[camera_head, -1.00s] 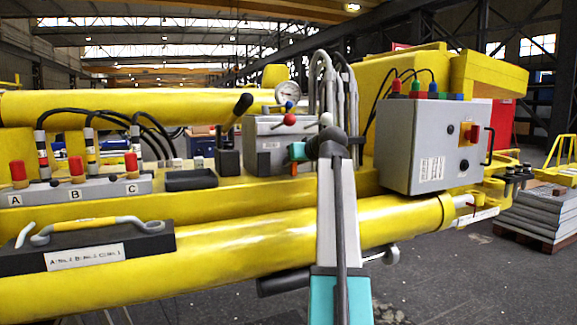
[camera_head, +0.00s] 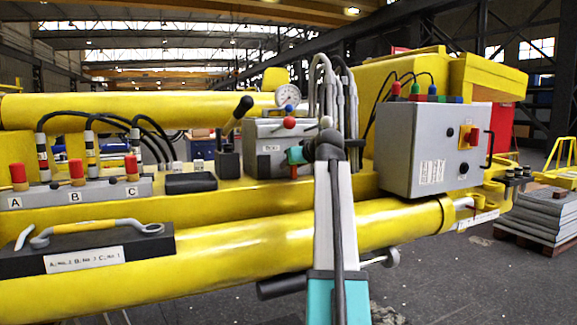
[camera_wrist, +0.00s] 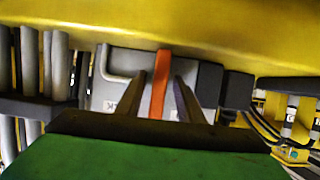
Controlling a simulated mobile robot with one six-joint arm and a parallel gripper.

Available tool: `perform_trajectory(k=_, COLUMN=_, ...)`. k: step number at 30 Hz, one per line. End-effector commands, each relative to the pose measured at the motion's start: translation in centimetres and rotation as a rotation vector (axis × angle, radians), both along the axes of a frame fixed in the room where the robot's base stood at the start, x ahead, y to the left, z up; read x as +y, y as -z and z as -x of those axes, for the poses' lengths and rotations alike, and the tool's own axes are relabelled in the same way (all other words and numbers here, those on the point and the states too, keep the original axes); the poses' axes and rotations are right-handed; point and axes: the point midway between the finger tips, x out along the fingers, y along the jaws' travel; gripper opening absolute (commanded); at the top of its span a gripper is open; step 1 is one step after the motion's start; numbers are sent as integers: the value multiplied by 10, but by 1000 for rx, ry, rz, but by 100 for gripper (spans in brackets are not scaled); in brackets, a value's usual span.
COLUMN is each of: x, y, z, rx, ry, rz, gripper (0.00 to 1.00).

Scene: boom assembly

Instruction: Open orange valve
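The orange valve lever (camera_wrist: 159,88) shows in the wrist view as an upright orange bar in front of a grey block (camera_wrist: 128,66). My gripper (camera_wrist: 160,80) is open, with one dark finger on each side of the lever. Gaps show between the lever and both fingers, and I cannot tell how far the fingertips reach past it. In the head view the grey valve block (camera_head: 265,158) carries a blue knob (camera_head: 289,107), a red knob (camera_head: 289,122) and a gauge (camera_head: 288,98).
Grey hoses (camera_head: 322,85) rise just behind my wrist. A grey control box (camera_head: 405,150) with a red switch stands to the right. A yellow cylinder (camera_head: 230,250) runs below.

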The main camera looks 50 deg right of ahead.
Motion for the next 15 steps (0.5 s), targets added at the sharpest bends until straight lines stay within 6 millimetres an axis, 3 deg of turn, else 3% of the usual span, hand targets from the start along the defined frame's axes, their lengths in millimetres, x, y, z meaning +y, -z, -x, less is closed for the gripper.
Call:
perform_trajectory(k=8, x=2, y=-1, z=5, rx=2, ry=0, rz=-1, gripper=34)
perform_trajectory(k=15, x=12, y=-10, z=27, rx=1, ry=1, rz=0, gripper=34)
